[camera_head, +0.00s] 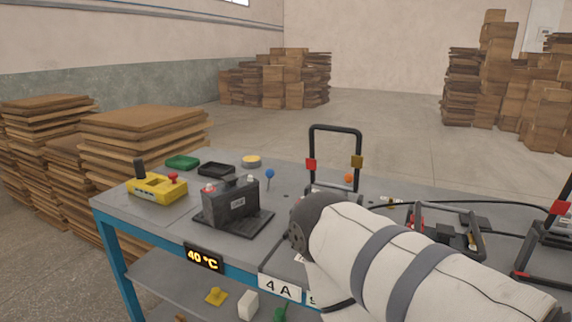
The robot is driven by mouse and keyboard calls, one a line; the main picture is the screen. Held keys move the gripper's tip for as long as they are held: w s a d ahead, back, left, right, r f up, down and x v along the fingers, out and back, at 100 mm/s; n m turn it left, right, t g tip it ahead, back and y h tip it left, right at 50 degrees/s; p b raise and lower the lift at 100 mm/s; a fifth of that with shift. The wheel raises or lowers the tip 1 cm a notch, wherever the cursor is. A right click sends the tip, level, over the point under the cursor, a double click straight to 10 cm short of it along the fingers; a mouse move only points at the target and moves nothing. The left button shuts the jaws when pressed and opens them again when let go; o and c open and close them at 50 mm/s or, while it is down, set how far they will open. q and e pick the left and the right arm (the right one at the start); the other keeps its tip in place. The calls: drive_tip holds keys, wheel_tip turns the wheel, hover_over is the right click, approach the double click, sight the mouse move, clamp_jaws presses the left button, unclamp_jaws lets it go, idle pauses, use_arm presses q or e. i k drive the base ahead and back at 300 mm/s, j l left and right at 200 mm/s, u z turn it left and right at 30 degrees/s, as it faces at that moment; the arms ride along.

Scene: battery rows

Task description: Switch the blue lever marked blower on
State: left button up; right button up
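A blue ball-topped lever (270,174) stands on a thin stem on the grey bench top, behind and to the right of a dark battery-like block. I cannot read any blower mark near it, nor tell its on or off position. My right arm, in a white sleeve with grey bands, reaches in from the lower right and ends at a dark rounded joint in front of the lever. No fingers of my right gripper show. My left arm and gripper are out of view.
The bench (150,214) holds a yellow control box (157,188), the dark block (232,205) on a black tray, green and black dishes, an orange knob (348,178) and black handle frames (335,128). My arm hides the bench's front right. A 40 °C display (203,257) fronts it.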

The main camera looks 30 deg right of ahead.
sight(269, 173)
drive_tip(key=i+l+z, duration=0.2)
drive_tip(key=z, duration=0.25)
drive_tip(key=i+l+z, duration=0.1)
drive_tip(key=z, duration=0.35)
drive_tip(key=k+j+z, duration=0.15)
drive_tip(key=k+j, duration=0.1)
drive_tip(key=j, duration=0.1)
